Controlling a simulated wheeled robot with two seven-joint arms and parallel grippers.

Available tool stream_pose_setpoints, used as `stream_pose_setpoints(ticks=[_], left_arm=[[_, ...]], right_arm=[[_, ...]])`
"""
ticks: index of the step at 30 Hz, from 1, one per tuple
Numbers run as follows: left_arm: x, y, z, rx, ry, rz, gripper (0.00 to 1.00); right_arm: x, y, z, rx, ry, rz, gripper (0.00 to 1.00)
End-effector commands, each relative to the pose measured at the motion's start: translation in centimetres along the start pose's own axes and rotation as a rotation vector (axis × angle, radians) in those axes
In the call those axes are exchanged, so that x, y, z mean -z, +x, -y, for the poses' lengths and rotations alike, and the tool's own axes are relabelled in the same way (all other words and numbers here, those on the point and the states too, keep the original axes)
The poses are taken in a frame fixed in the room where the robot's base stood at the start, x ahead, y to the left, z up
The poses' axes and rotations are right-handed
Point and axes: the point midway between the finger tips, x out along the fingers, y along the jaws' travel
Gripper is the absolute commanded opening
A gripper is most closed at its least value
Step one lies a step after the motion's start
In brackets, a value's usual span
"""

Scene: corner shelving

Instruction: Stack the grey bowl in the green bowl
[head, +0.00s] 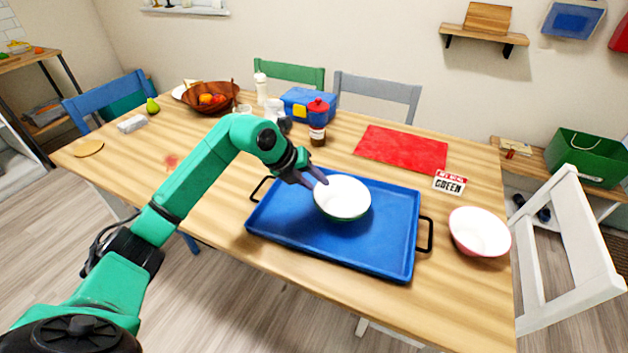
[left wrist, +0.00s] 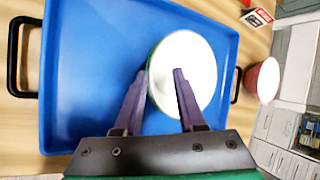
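A bowl with a white inside and a green outside (head: 343,197) stands upright on the blue tray (head: 300,245). I take it as the green bowl; it also shows in the left wrist view (left wrist: 200,62). My left gripper (head: 314,180) is at the bowl's left rim. In the left wrist view its two purple fingers (left wrist: 160,75) are apart, one over the bowl's inside and one outside the rim. Whether they touch the bowl I cannot tell. I can make out no separate grey bowl. My right gripper is out of view.
A pink bowl with a white inside (head: 480,232) stands right of the tray, near the table edge. A small sign (head: 450,183) and a red mat (head: 402,148) lie behind. A red-lidded jar (head: 318,122) and blue lunchbox (head: 300,100) stand further back.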

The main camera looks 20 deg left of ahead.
Motion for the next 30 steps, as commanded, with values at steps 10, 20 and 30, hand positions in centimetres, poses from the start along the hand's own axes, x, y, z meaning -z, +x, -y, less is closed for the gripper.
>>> stream_pose_setpoints(ticks=[10, 20, 30], left_arm=[[-0.4, -0.8, 0.6, 0.004, 0.001, 0.002, 0.36], [-0.5, -8.7, 0.5, -0.001, 0.002, 0.006, 0.36], [-0.4, -13.1, 0.6, 0.002, 0.001, 0.001, 0.36]], right_arm=[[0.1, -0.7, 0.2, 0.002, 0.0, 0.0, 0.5], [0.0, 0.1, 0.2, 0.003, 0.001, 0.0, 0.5], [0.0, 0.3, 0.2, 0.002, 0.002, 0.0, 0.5]])
